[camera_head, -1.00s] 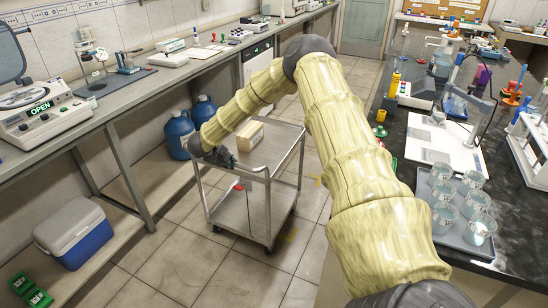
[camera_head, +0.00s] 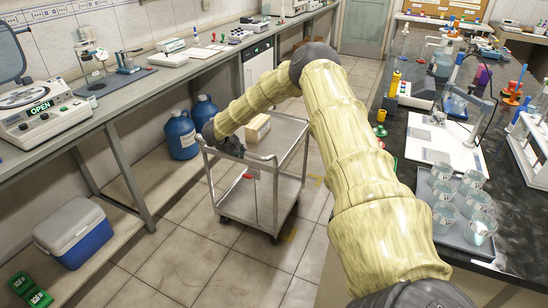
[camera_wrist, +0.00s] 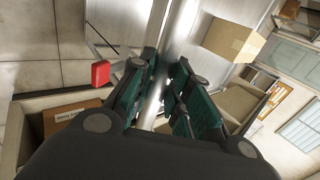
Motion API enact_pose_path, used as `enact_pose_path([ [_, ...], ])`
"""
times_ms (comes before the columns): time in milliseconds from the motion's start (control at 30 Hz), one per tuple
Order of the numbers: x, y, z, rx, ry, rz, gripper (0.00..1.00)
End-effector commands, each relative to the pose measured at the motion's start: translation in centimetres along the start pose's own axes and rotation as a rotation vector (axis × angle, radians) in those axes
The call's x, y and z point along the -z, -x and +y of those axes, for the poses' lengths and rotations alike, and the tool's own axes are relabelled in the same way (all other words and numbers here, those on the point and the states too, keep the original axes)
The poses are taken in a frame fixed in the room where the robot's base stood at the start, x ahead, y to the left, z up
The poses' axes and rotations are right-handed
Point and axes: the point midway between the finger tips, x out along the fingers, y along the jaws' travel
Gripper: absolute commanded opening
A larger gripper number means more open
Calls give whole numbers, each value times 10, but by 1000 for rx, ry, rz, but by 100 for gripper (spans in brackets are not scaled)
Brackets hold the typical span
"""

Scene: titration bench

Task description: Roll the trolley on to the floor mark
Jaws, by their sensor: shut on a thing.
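The trolley (camera_head: 238,203) is a grey metal two-shelf cart standing upright on the tiled floor between the two benches. My gripper (camera_head: 238,150) is at its near left upper rail, shut around the handle bar. In the wrist view my gripper (camera_wrist: 160,88) has its green-padded fingers on both sides of the shiny bar (camera_wrist: 178,35). A cardboard box (camera_head: 257,128) rides on the top shelf; it also shows in the wrist view (camera_wrist: 233,39). The rest of the mark is hidden.
Blue jugs (camera_head: 181,135) stand left of the trolley under the left bench (camera_head: 110,112). A blue-and-white cooler (camera_head: 74,233) sits farther left. The right bench (camera_head: 410,150) bounds the aisle. Floor tiles in front of the trolley are clear.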

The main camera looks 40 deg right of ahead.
Motion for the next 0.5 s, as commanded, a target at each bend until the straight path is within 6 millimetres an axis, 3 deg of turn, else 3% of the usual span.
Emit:
enact_pose_path([
  [33,7,-9,-2,0,0,13,0],
  [500,7,-34,-33,0,-1,12,0],
])
